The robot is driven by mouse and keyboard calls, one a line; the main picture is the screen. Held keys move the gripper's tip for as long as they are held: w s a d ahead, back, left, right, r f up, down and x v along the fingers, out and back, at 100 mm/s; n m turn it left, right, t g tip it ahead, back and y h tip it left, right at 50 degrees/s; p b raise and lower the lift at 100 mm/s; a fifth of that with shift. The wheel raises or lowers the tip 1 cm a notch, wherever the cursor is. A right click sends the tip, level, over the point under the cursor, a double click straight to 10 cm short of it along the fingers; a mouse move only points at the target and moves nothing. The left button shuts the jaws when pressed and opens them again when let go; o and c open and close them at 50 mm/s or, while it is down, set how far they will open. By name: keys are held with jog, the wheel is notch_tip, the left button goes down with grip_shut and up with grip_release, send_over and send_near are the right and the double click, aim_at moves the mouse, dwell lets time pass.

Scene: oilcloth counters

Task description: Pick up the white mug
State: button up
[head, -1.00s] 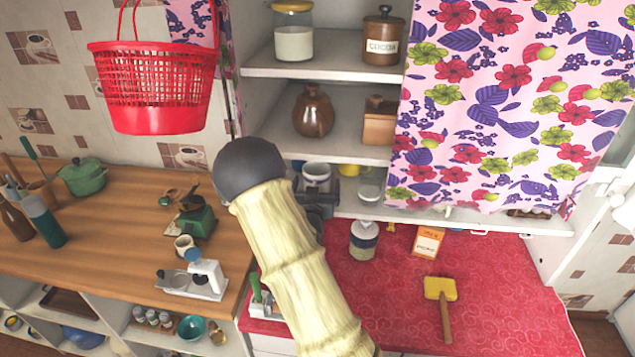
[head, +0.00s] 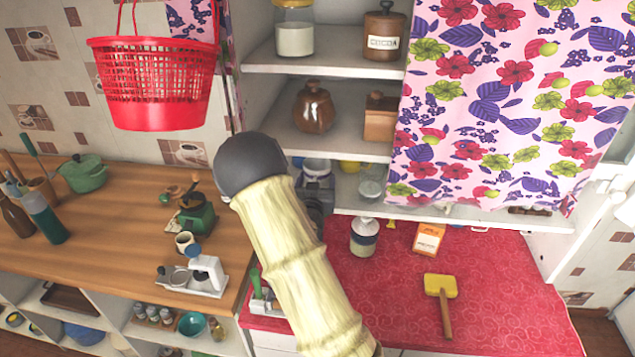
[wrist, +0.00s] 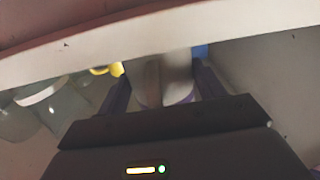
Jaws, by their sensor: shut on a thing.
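The white mug (head: 316,166) is in the lowest shelf bay of the wall cupboard in the head view, partly hidden behind my gripper (head: 315,188) and the shelf edge above. In the wrist view the mug (wrist: 178,70) sits between the two dark fingers of my gripper (wrist: 162,82), which are shut on it. A purplish band shows near the mug's lower part. The upper part of the mug is hidden by the pale shelf edge. I cannot tell how far it is from the shelf under it.
A glass vessel (head: 370,189) stands to the right in the same bay, with a yellow item (head: 349,167) behind. A shelf board (head: 330,148) lies close above the mug. A floral curtain (head: 510,110) hangs at right.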

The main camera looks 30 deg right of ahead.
jog(key=shift+r+b, duration=0.35)
jog(key=shift+r, duration=0.2)
jog(key=shift+r+b, duration=0.5)
jog(key=shift+r, duration=0.4)
jog(key=b+v, duration=1.4)
jog(key=v, duration=0.4)
jog(key=shift+r, duration=0.15)
jog(key=shift+w+a, duration=0.1)
